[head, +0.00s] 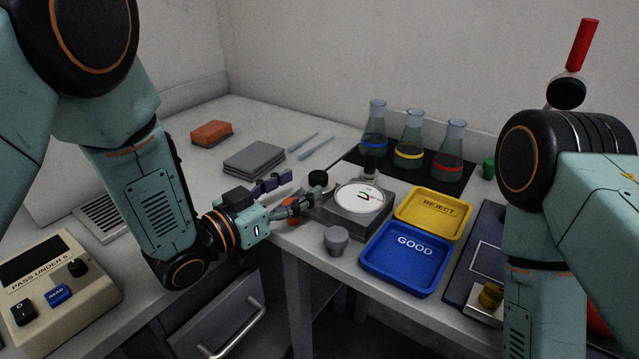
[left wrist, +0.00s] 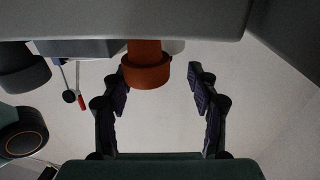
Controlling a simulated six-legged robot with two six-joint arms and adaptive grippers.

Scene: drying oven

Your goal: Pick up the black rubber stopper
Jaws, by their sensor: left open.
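The black stopper (head: 318,179) stands on the bench beside the balance in the head view, just beyond my left fingertips. My left gripper (head: 302,188) is open and points right, low over the bench near the front edge. An orange stopper (head: 291,207) shows partly behind its near finger. In the left wrist view, the orange stopper (left wrist: 147,66) appears between the open fingers (left wrist: 160,85), with no clear contact. A grey stopper (head: 336,240) stands nearer the bench edge. My right gripper is out of view.
The balance (head: 358,218) stands right of the stoppers, with a blue GOOD tray (head: 375,277) and yellow REJECT tray (head: 460,233) beyond. Several flasks (head: 411,150) stand behind. Grey slabs (head: 254,159) and an orange block (head: 211,133) lie at the back left. A control box (head: 60,305) stands at left.

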